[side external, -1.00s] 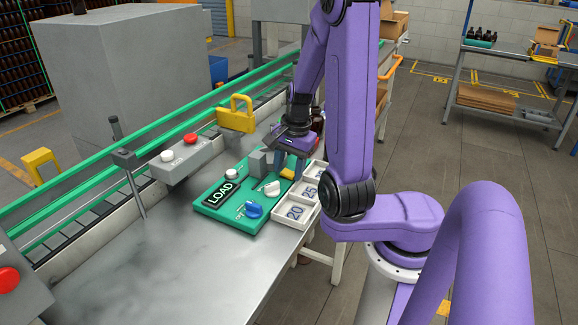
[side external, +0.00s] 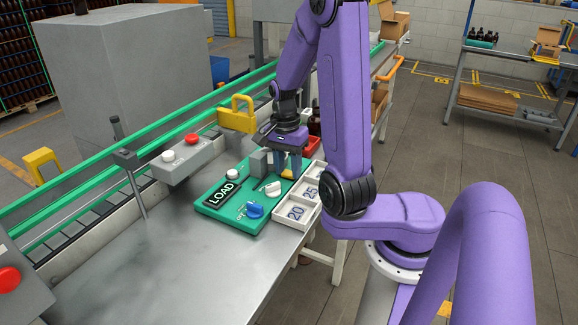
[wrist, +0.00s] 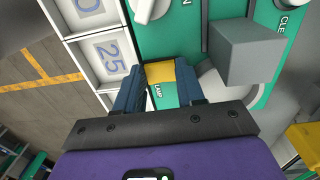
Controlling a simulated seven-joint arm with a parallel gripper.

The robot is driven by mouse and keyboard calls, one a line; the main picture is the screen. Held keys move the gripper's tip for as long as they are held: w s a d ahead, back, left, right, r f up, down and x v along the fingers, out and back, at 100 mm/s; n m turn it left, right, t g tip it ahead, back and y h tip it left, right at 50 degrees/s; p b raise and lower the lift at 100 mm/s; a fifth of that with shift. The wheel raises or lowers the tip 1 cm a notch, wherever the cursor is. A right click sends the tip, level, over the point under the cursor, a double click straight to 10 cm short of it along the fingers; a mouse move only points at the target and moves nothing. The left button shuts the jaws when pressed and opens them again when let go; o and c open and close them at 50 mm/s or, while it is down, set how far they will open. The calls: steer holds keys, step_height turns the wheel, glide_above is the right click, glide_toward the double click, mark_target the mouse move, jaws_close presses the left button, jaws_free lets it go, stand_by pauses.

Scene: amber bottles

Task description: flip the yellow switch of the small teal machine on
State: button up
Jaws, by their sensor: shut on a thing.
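The teal machine (side external: 240,223) is a flat panel on the steel table, with a LOAD label, knobs and a grey block. In the wrist view its teal face (wrist: 165,46) has a yellow switch (wrist: 160,72) beside the word LAMP. My gripper (side external: 288,174) points down at the panel's far right end. In the wrist view my gripper (wrist: 159,85) has a blue finger on each side of the yellow switch and is shut on it.
The grey block (wrist: 245,50) rises close beside the right finger in the wrist view. A white numbered tray (side external: 296,215) lies along the panel's right edge. A blue knob (side external: 255,210) and a white knob (side external: 273,189) stand on the panel. The table front (side external: 170,265) is clear.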

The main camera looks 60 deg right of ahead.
mark_target(284, 173)
steer(key=o, duration=0.8)
steer(key=shift+c, duration=0.2)
step_height(284, 173, up, 17)
steer(key=w, duration=0.1)
steer(key=shift+r, duration=0.2)
stand_by(0.3)
steer(key=w+a+f+n, duration=0.1)
steer(key=a+f+n, duration=0.5)
steer(key=a+n, duration=0.7)
steer(key=s+a+f+n, duration=0.1)
steer(key=s+f+n, duration=0.1)
steer(key=s+n, duration=0.6)
steer(key=s+a+f+n, duration=0.1)
steer(key=s+f+n, duration=0.2)
steer(key=s+n, duration=0.6)
steer(key=shift+f+n+t, duration=0.25)
steer(key=shift+n+t, duration=0.05)
steer(key=shift+t, duration=0.1)
